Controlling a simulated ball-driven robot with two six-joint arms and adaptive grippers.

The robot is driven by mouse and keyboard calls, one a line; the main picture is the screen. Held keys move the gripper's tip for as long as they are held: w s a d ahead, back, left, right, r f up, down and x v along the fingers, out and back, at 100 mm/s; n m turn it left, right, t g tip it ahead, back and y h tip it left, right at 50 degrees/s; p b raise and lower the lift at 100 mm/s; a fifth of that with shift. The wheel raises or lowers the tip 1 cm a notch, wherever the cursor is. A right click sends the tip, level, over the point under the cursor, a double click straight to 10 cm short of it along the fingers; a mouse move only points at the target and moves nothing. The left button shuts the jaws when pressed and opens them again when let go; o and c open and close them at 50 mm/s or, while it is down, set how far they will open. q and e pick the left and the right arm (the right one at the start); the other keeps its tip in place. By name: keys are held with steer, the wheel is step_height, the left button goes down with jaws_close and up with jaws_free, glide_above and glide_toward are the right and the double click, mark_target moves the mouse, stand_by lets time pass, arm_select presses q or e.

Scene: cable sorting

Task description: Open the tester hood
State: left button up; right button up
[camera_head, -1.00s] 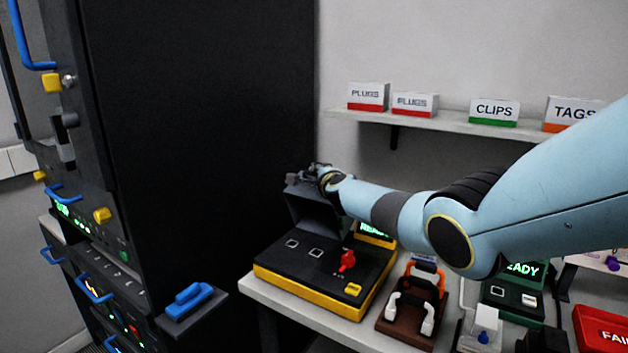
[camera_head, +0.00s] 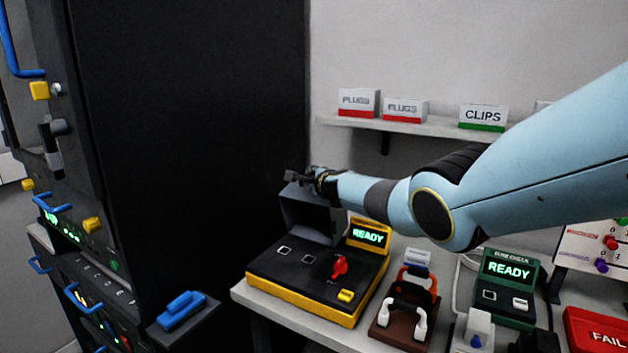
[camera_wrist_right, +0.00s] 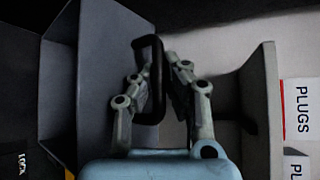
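The tester (camera_head: 300,275) is a black box with a yellow base, a red lever and a green READY display. Its dark grey hood (camera_head: 308,214) stands raised and tilted at the back, with the panel below exposed. My right gripper (camera_head: 300,178) is at the hood's upper edge, small and partly hidden in the head view. In the right wrist view, the fingers of my right gripper (camera_wrist_right: 160,80) close from both sides on the hood's black handle (camera_wrist_right: 152,112). The hood's grey panel (camera_wrist_right: 110,70) shows to the left there. My left gripper is out of view.
A tall black cabinet (camera_head: 190,120) stands close to the left. A shelf (camera_head: 400,124) with label boxes is behind my right arm. Right of the tester are a brown fixture (camera_head: 401,325), a green READY unit (camera_head: 508,285) and a red FAIL tray (camera_head: 590,322).

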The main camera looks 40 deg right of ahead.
steer(key=o, duration=0.5)
